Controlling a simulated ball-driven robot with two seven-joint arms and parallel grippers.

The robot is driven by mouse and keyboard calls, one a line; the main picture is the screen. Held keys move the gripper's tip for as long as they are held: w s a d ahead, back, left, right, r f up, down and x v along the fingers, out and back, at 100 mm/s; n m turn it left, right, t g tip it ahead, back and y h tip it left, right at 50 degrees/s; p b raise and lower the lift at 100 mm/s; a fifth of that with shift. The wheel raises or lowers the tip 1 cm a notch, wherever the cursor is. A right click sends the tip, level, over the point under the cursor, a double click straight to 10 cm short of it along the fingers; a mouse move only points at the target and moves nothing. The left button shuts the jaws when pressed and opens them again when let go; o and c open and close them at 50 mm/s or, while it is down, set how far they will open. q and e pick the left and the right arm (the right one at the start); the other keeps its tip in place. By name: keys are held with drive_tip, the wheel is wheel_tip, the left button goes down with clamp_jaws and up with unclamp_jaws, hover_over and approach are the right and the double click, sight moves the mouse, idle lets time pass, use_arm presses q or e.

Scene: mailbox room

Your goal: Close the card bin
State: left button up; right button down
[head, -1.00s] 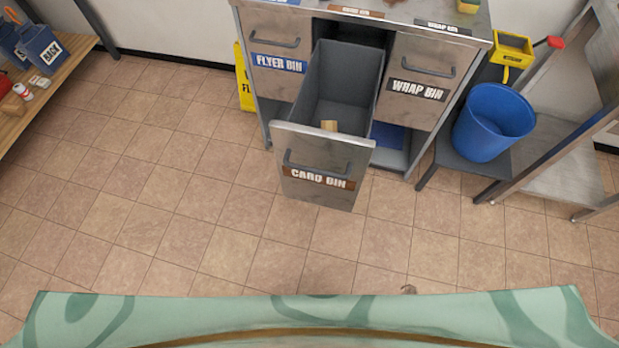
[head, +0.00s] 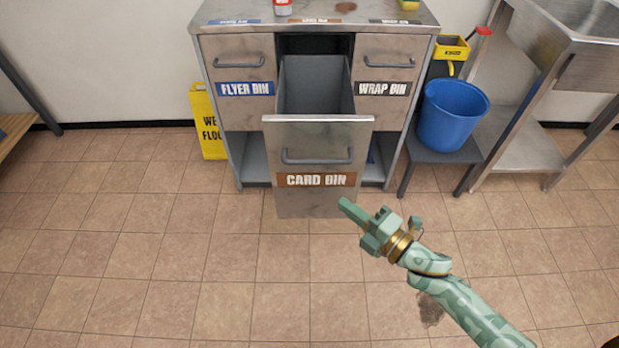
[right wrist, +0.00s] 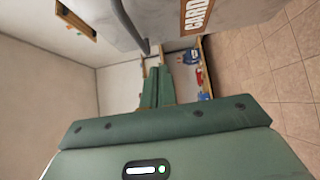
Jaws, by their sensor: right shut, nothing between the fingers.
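The card bin (head: 318,195) is a grey metal drawer with a brown "CARD BIN" label and a bar handle (head: 317,158). It stands pulled out from the middle of the cabinet (head: 236,150), its open top showing. My right gripper (head: 345,204) is shut and empty. In the head view its tips appear at the lower right part of the bin's front; I cannot tell whether they touch it. In the right wrist view the shut fingers (right wrist: 156,88) point ahead, with the bin front (right wrist: 160,22) and its handle (right wrist: 128,25) close by at the top. My left gripper is not in view.
The flyer bin (head: 239,70) and wrap bin (head: 385,72) flank the opening, both shut. A yellow floor sign (head: 207,125) stands left of the cabinet. A blue bucket (head: 452,113) sits on a low stand at right, beside a metal sink (head: 570,45). The tiled floor in front is clear.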

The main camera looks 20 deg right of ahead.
drive_tip(key=d+b+x, duration=0.1)
drive_tip(key=x, duration=0.3)
drive_tip(key=w+b+x, duration=0.1)
drive_tip(key=x, duration=0.3)
drive_tip(key=d+b+x, duration=0.1)
drive_tip(key=x, duration=0.3)
drive_tip(key=shift+w+d+f+b, duration=0.15)
drive_tip(key=shift+w+f+b, duration=0.1)
drive_tip(key=shift+w+b, duration=0.2)
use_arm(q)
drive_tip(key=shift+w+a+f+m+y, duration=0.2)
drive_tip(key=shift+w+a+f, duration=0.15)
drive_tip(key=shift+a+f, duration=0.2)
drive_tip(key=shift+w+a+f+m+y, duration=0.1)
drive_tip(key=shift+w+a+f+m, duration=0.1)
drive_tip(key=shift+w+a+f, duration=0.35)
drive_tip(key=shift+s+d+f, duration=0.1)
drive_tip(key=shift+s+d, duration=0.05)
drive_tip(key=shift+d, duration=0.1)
use_arm(e)
drive_tip(key=shift+w+r, duration=0.1)
